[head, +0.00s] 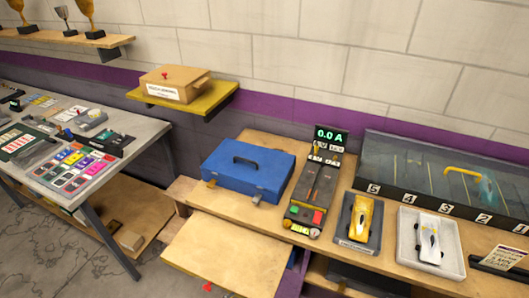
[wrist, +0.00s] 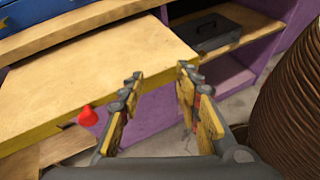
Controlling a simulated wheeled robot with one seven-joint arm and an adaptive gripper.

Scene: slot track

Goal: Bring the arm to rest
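My gripper (wrist: 160,105) shows in the wrist view with its two yellow-padded fingers apart and nothing between them. It points toward the front edge of a pulled-out wooden board or drawer (wrist: 95,80) with a yellow rim. I cannot tell whether the fingertips touch that edge. A red knob (wrist: 88,115) on the board's front lies to the left of the left finger. My gripper and arm do not show in the head view.
In the head view, the pulled-out board (head: 225,250) juts from a bench with a blue toolbox (head: 248,168), a meter stand (head: 315,190), a yellow car (head: 360,218) and a white car in a tray (head: 408,250). A ribbed brown cylinder (wrist: 290,100) stands close on the right in the wrist view.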

